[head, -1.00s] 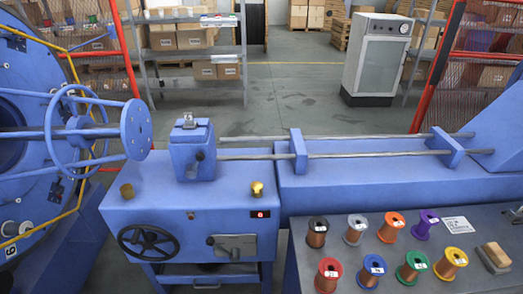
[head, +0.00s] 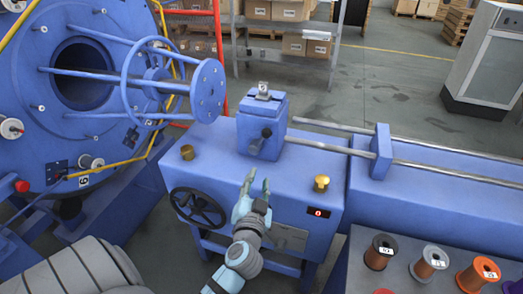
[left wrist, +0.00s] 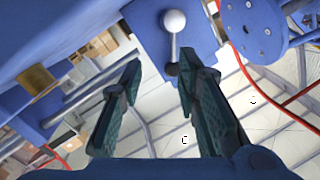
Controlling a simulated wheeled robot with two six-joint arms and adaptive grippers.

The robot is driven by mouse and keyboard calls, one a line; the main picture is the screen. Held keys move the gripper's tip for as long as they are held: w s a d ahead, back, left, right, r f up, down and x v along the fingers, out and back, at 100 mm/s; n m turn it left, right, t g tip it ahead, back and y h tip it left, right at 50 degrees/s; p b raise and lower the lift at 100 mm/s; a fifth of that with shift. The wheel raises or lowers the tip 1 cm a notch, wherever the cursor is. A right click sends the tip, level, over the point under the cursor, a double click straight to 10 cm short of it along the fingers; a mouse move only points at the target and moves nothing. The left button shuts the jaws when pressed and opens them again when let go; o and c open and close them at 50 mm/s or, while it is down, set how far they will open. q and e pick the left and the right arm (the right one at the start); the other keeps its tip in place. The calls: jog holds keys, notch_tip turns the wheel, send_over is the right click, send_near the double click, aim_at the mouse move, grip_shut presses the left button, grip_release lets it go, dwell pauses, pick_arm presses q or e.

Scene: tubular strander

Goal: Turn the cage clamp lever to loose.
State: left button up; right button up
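A short lever with a round knob (head: 266,132) sits on the front face of a blue block (head: 262,107) on the blue machine cabinet. In the left wrist view the lever knob (left wrist: 174,21) looks pale, with a thin rod leading to a dark end. I cannot read any loose or tight marking. My left gripper (head: 257,183) is open and empty, in front of and below the lever, apart from it. In the left wrist view its fingers (left wrist: 165,69) stand either side of the lever's line, the knob lying beyond the tips. My right gripper is not in view.
The large blue cage disc (head: 208,90) is at left; spools (head: 379,252) lie lower right.

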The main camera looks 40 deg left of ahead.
aim_at(260, 141)
pick_arm(q)
jog(key=shift+y, duration=0.3)
jog(key=r+x, duration=0.1)
jog(key=x, duration=0.8)
jog(key=r+x, duration=0.1)
jog(key=x, duration=0.4)
jog(key=shift+a+r, duration=0.3)
grip_shut()
jog(key=shift+a, duration=0.1)
